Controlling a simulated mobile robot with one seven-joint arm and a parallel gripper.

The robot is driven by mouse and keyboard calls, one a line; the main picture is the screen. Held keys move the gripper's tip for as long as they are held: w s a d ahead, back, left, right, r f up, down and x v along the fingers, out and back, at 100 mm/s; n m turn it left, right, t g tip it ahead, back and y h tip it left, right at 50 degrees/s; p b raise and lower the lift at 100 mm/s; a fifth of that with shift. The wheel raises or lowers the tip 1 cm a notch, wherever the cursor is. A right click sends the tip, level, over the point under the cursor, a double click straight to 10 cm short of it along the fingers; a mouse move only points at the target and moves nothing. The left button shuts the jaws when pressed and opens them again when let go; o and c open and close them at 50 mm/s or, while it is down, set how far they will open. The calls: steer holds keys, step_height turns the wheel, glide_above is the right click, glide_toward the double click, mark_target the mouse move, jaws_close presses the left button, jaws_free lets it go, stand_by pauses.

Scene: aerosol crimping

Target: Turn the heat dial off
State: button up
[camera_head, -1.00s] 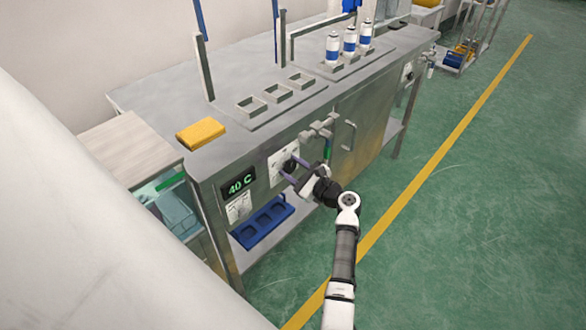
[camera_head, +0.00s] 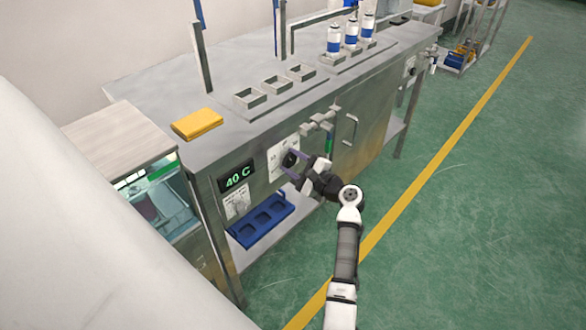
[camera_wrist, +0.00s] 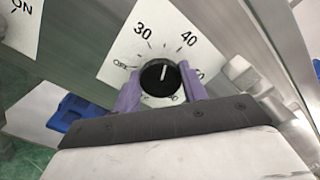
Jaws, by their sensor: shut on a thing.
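The heat dial (camera_wrist: 160,78) is a round black knob with a white pointer line, on a white scale plate marked OFF, 30 and 40. In the wrist view its pointer aims up, between 30 and 40. In the head view the dial (camera_head: 290,158) is on the bench's front panel. My gripper (camera_wrist: 160,88) has purple fingers on either side of the knob, shut on it. It also shows in the head view (camera_head: 292,166). The digital display (camera_head: 237,178) left of the dial reads 40 C.
A valve with pipes (camera_head: 320,122) sticks out just right of the dial. A yellow block (camera_head: 197,124) lies on the bench top, and a blue tray (camera_head: 262,222) is on the lower shelf. The green floor right of the bench is clear.

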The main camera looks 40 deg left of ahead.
steer(key=n+b, duration=0.5)
steer(key=shift+f+n+b, duration=0.3)
steer(key=shift+f, duration=0.05)
steer(key=n+b, duration=0.4)
steer(key=b, duration=0.1)
steer(key=shift+f, duration=0.1)
steer(key=n+b, duration=0.8)
steer(key=shift+n+b, duration=0.4)
steer(key=shift+n, duration=0.1)
steer(key=shift+r, duration=0.2)
steer(key=o, duration=1)
steer(key=shift+c, duration=0.2)
